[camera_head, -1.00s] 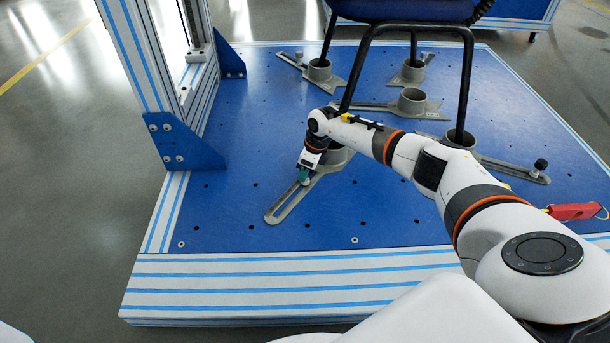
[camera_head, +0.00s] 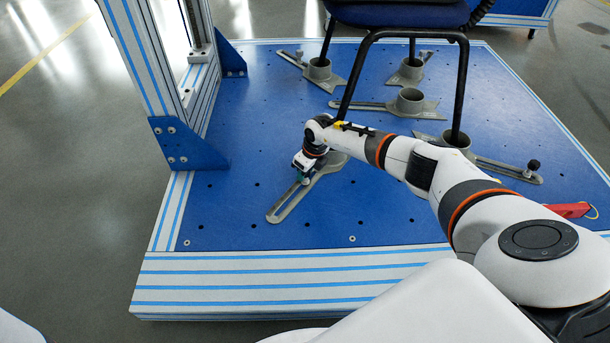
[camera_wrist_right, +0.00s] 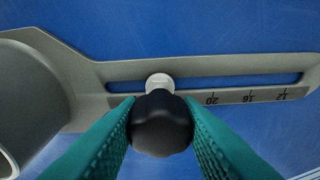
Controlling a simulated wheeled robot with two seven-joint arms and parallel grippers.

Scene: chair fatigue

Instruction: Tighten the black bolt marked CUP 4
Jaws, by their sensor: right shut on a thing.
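A black bolt (camera_wrist_right: 160,124) with a rounded knob head fills the middle of the right wrist view. Its pale shank stands in the long slot of a grey slotted bracket (camera_wrist_right: 232,64). My right gripper (camera_wrist_right: 160,140) is shut on the knob, one teal finger on each side. In the head view my right gripper (camera_head: 302,179) is low over the near-left grey bracket (camera_head: 284,209), and the bolt itself is hidden there. No CUP 4 marking is readable. My left gripper is not in view.
The brackets lie on a blue platform (camera_head: 240,215) with a striped front edge. A chair (camera_head: 463,85) stands with its legs in grey cups, behind my right arm. A blue-braced upright (camera_head: 187,143) stands left. Another black bolt (camera_head: 533,164) is at far right.

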